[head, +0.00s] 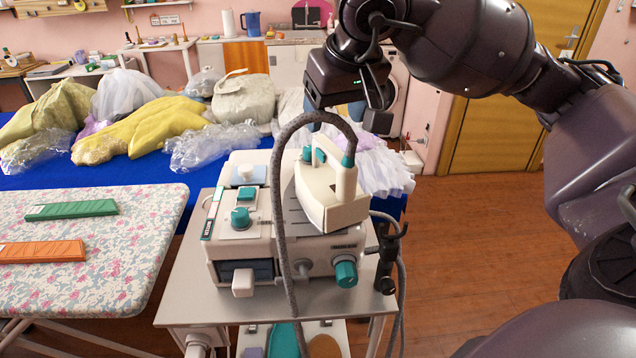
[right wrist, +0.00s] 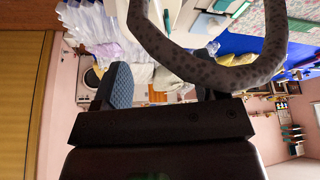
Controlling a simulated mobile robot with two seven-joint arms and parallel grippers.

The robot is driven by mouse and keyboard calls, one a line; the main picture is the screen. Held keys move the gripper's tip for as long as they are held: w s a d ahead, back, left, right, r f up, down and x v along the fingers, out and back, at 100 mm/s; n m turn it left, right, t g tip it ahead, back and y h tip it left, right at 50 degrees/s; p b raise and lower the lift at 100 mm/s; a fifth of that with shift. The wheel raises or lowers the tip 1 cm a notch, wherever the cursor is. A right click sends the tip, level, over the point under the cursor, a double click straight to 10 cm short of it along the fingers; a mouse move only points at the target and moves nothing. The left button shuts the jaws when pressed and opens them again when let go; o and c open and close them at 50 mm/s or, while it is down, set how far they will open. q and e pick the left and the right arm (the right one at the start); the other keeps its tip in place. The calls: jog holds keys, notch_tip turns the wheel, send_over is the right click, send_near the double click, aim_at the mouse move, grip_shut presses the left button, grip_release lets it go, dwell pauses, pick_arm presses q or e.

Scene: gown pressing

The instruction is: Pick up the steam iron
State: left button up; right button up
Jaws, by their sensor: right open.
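The steam iron (head: 325,197) is cream-white with teal parts. It rests tilted on top of the boxy steam station (head: 240,225) in the head view. A grey speckled hose (head: 281,220) loops up over the iron and runs down the station's front; it crosses close in front of the camera in the right wrist view (right wrist: 205,65). My right gripper (head: 336,114) is above and behind the iron, open, with blue-padded fingers partly hidden behind the hose. In the right wrist view its fingers (right wrist: 160,84) are apart with nothing gripped. My left gripper is not in view.
The station stands on a grey cart (head: 185,295). A floral ironing board (head: 130,240) with green (head: 72,210) and orange (head: 42,251) pieces is at left. Behind is a blue table (head: 130,178) heaped with garments and plastic. Wooden floor (head: 480,250) is open at right.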

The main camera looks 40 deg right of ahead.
aim_at(328, 145)
jog(key=x, duration=0.4)
jog(key=shift+f, duration=0.35)
jog(key=x, duration=0.4)
jog(key=shift+w+d+b, duration=0.1)
jog(key=shift+d+b, duration=0.1)
jog(key=shift+b, duration=0.15)
jog(key=shift+w+f, duration=0.25)
jog(key=shift+f, duration=0.25)
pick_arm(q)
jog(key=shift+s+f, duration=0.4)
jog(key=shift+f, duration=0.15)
pick_arm(e)
jog(key=shift+c, duration=0.3)
